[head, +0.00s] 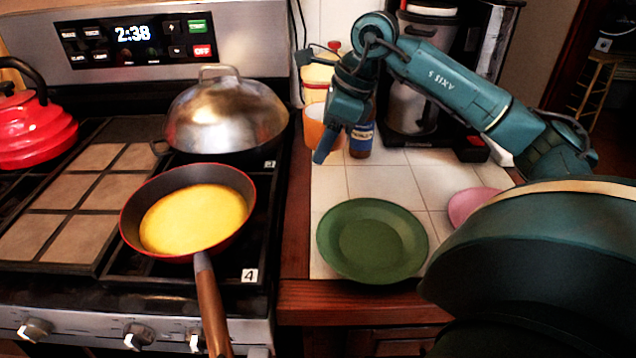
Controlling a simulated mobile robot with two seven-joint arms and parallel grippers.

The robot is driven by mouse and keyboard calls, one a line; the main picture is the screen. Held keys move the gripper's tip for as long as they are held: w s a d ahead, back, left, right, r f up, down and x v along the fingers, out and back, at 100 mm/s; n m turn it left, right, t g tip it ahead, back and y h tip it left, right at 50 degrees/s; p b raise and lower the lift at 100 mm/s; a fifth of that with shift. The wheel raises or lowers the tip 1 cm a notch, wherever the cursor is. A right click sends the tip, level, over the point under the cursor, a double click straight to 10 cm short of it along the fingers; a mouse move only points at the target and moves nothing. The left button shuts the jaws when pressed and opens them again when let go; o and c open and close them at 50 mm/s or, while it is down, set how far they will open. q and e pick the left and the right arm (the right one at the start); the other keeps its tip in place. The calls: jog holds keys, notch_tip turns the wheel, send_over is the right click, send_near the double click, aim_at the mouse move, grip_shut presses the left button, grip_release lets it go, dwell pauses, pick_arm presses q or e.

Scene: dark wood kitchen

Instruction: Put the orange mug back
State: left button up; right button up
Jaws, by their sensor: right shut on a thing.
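The orange mug (314,127) is at the back left of the white tiled counter, close to the stove's right edge. My right gripper (322,140) reaches in from the right and is shut on the mug, with a finger in front of its right side. The finger and the gripper body hide part of the mug. I cannot tell whether the mug touches the counter. My left gripper is not in view.
A green plate (372,240) and a pink plate (470,207) lie nearer. The stove holds a pan (128,225), a lidded pot (228,112) and a red kettle (35,135).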

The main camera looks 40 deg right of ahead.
notch_tip(320, 180, down, 9)
jog(key=shift+s+f+b, duration=0.15)
jog(key=shift+f+b, duration=0.05)
jog(key=shift+b, duration=0.2)
jog(key=shift+f, duration=0.1)
jog(key=o, duration=1.3)
jog(key=shift+f, duration=0.1)
jog(key=shift+r, duration=0.35)
jog(key=v, duration=1.1)
jog(key=shift+s+d+r, duration=0.1)
jog(key=shift+d+r, duration=0.05)
jog(key=shift+r, duration=0.2)
